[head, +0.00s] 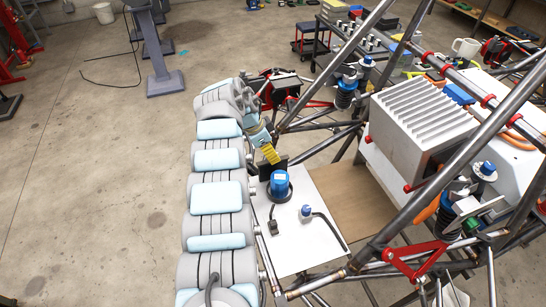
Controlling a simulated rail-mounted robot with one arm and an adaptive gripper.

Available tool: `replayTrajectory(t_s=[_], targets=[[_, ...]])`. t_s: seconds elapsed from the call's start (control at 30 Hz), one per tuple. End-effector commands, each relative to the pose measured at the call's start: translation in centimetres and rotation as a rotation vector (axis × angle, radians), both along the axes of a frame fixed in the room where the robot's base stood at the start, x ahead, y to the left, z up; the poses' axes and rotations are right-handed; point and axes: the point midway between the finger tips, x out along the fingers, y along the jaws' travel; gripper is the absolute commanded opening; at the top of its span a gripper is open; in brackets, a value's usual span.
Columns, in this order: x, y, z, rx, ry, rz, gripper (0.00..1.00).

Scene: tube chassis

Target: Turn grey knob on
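A white panel (312,252) lies flat in the tube chassis. A blue round cap on a dark base (280,184) stands on its upper left part. A smaller blue-and-grey part (306,212) stands to the right and below it, with a dark bent rod or hose beside it. I cannot make out for sure which part is the grey knob. My gripper (271,158), with a yellow part and a dark end, points down just above and left of the blue cap. It seems apart from the smaller part. Its fingers are too small to tell open from shut.
Dark chassis tubes (445,185) cross the right side. A grey finned box (422,115) sits right of the panel, beyond a brown board (352,200). Blue-topped shock absorbers (346,90) stand behind. Open concrete floor (90,190) lies to the left.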

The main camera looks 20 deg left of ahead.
Motion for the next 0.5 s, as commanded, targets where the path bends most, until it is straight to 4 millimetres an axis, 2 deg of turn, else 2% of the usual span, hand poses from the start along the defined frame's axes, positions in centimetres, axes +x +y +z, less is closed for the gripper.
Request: replayTrajectory(t_s=[0.03,0.1,0.5], targets=[[0.1,-0.1,-1.0,-0.001,0.001,-0.001,0.59],[0.2,-0.3,-1.5,-0.002,0.004,-0.001,0.59],[0.6,-0.6,-2.3,0.0,0.0,0.001,0.59]])
